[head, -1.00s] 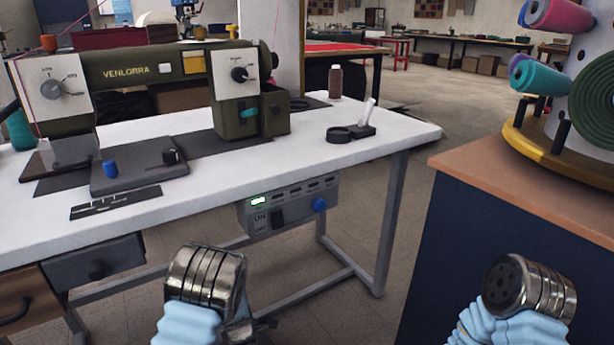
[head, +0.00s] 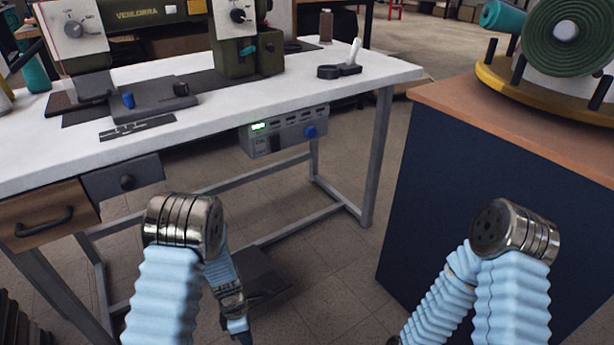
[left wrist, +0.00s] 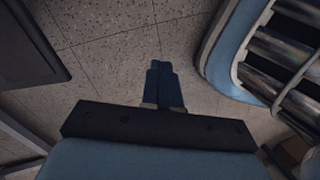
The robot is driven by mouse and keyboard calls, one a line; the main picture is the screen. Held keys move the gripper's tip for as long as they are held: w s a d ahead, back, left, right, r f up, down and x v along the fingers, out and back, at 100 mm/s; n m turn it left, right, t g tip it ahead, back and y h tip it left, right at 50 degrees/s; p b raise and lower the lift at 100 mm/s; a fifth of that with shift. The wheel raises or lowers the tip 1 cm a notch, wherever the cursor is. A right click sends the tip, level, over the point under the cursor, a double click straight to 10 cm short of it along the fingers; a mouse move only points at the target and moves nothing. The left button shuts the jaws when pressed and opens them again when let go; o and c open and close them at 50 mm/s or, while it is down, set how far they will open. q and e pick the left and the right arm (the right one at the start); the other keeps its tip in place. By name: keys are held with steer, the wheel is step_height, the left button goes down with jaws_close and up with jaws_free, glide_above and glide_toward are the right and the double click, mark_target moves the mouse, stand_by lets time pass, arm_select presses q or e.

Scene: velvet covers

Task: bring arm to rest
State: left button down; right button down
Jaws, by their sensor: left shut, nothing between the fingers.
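My left arm (head: 170,290) comes up from the bottom left in the head view, bends at a metal joint and hangs down in front of the sewing table. In the left wrist view my left gripper (left wrist: 163,72) points at the speckled floor. Its two dark blue fingers lie together with nothing between them. My right arm (head: 510,290) is bent in the same way at the right of the head view, its forearm running down and left. The right gripper is below the picture edge.
A white sewing table (head: 340,92) carries a green sewing machine (head: 250,60). A drawer (head: 122,178) and control box (head: 285,132) hang beneath. A dark plate (head: 262,272) lies on the floor near my left forearm. A navy cabinet (head: 450,190) stands right. Floor shows between.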

arm_select(q)
steer(key=s+d+r+m+t+h+p, duration=0.1)
steer(key=s+d+m, duration=0.1)
steer(key=s+m, duration=0.4)
steer(key=s+d+r+m+t+h+p, duration=0.1)
steer(key=s+m, duration=0.4)
steer(key=m, duration=0.8)
steer(key=shift+s+d+r+t+h+p, duration=0.35)
steer(key=shift+d+r+t+p, duration=0.25)
steer(key=shift+d+r+p, duration=0.2)
steer(key=c, duration=1.8)
jaws_free()
steer(key=shift+f, duration=0.1)
